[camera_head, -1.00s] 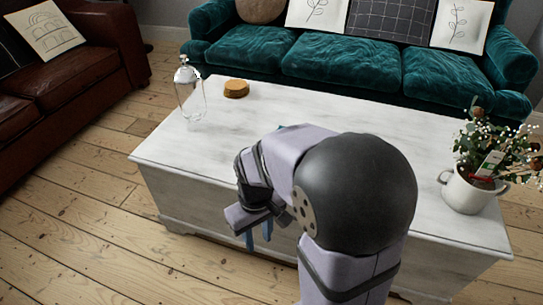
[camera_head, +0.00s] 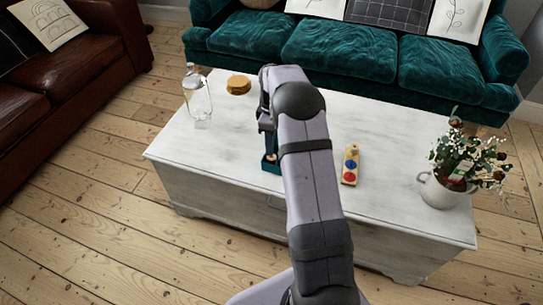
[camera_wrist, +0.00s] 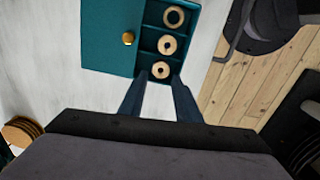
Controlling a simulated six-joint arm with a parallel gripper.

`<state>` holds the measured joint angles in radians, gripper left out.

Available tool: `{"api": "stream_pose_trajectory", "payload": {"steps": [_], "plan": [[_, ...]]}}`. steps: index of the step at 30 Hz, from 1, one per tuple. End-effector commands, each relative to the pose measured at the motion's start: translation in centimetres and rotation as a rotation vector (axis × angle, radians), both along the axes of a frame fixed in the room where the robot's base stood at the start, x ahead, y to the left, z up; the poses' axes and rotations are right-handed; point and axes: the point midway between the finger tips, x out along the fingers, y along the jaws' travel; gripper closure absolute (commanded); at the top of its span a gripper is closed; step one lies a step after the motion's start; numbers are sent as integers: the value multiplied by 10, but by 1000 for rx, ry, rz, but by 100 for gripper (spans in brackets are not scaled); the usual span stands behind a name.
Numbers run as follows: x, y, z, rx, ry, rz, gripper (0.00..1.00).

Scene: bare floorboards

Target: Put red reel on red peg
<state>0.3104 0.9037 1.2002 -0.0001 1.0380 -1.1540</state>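A teal box (camera_wrist: 95,35) shows in the wrist view, with a brass knob on its panel. Its open compartments hold three round wooden-ended reels: a far one (camera_wrist: 174,17), a middle one (camera_wrist: 167,45) and a near one (camera_wrist: 161,70). Their colours cannot be told from above. My gripper (camera_wrist: 159,76) is open, its dark fingertips on either side of the near reel; whether they touch it is unclear. In the head view, the teal box (camera_head: 271,166) is partly hidden behind my arm. A wooden peg board (camera_head: 350,165) with red and blue spots lies to its right.
The white table (camera_head: 390,165) carries a glass bottle (camera_head: 197,97) and a stack of round coasters (camera_head: 238,84) at back left, and a white flower pot (camera_head: 443,190) at right. The table around the peg board is clear.

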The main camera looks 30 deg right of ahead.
Motion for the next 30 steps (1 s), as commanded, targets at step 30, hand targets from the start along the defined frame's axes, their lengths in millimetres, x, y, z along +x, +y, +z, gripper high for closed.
{"api": "stream_pose_trajectory", "payload": {"steps": [30], "plan": [[-2,2,-71,1,2,0,70]]}}
